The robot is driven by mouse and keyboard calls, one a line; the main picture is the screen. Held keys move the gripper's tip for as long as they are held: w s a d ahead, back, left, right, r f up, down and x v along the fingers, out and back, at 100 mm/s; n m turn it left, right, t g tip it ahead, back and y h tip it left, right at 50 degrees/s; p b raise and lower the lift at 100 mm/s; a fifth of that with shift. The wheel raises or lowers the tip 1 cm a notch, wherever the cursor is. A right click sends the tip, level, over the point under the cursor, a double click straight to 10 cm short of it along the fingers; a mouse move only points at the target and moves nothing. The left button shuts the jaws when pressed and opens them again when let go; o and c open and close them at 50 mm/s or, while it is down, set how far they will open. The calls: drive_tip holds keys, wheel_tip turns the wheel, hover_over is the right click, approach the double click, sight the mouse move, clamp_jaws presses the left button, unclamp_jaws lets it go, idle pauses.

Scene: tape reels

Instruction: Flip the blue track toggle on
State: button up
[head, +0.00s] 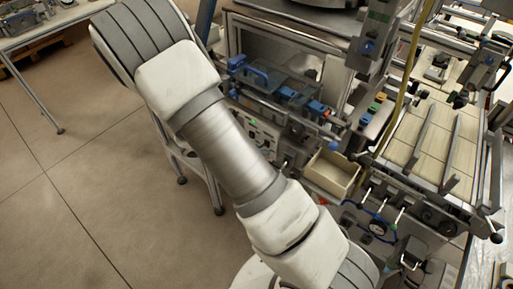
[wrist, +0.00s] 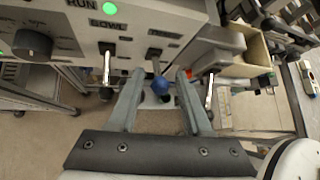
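The blue track toggle (wrist: 160,86) shows in the wrist view as a round blue tip on a short metal lever below a panel label too blurred to read surely. My gripper (wrist: 160,75) is open, with one finger on each side of the blue tip. Gaps show between the tip and both fingers, so it is not gripped. Whether the toggle is on or off is unclear. In the head view my own arm covers the middle, and I cannot make out the gripper or the blue tip there.
Another metal lever (wrist: 209,92) is close on the right. An open drawer (head: 332,174) juts from the machine.

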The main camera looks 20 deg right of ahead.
drive_tip(key=shift+o, duration=0.2)
drive_tip(key=v, duration=1.7)
drive_tip(key=shift+a, duration=0.2)
drive_tip(key=shift+r, duration=0.2)
drive_tip(key=s+d+r+m+t+y, duration=0.1)
drive_tip(key=s+d+r+m+y, duration=0.2)
drive_tip(key=s+r+m+y, duration=0.2)
drive_tip(key=s+d+r+m+t+y, duration=0.2)
drive_tip(key=s+d+r+m+y, duration=0.2)
drive_tip(key=s+r+m, duration=0.7)
drive_tip(key=shift+r+m+t+y, duration=0.35)
drive_tip(key=shift+r+m, duration=0.25)
drive_tip(key=shift+m, duration=3.4)
drive_tip(key=shift+s, duration=0.1)
drive_tip(key=shift+d, duration=0.15)
